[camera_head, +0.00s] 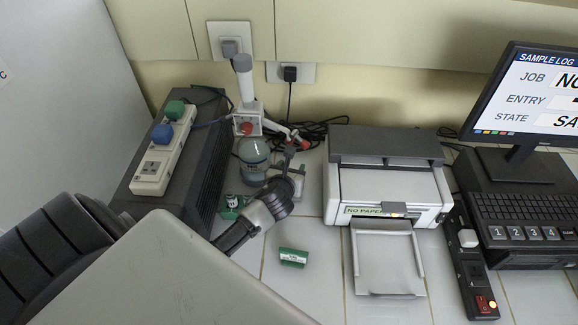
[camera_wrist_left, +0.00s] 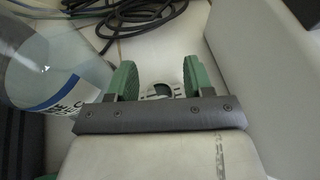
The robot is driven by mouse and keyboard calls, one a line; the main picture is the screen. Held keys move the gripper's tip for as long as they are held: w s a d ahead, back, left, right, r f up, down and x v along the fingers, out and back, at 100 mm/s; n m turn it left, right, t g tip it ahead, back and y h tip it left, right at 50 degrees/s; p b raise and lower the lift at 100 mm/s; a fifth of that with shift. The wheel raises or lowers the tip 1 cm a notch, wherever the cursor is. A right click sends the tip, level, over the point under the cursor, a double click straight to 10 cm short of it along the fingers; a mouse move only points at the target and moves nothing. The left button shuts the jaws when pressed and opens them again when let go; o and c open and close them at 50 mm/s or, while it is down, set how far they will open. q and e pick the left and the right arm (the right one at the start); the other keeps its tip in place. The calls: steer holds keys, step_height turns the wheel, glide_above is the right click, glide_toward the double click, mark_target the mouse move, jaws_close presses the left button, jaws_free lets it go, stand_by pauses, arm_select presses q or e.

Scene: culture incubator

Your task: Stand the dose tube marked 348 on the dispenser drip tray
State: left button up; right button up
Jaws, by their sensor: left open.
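My left gripper (camera_head: 286,170) reaches in between the clear bottle and the printer. In the left wrist view its green finger pads (camera_wrist_left: 157,80) are apart, and a small pale object with a dark curved mark (camera_wrist_left: 160,90) shows between them; I cannot tell what it is or whether it is touched. A green tube-like piece with a white label (camera_head: 293,257) lies on the tiles in front of the arm. Another green piece with a pale top (camera_head: 231,206) is left of the wrist. Neither number is readable. The dispenser (camera_head: 248,112) stands at the back; its drip tray is not clearly distinguishable.
The clear bottle (camera_head: 254,160) is close on the gripper's left, also in the left wrist view (camera_wrist_left: 50,65). The printer (camera_head: 385,190) is on the right, with its paper tray (camera_head: 388,262) forward. Cables lie behind. A power strip (camera_head: 165,150) sits left; a keyboard (camera_head: 530,212) is right.

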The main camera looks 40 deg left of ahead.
arm_select(q)
steer(key=v, duration=1.2)
steer(key=shift+r+b, duration=0.15)
steer(key=shift+b, duration=0.2)
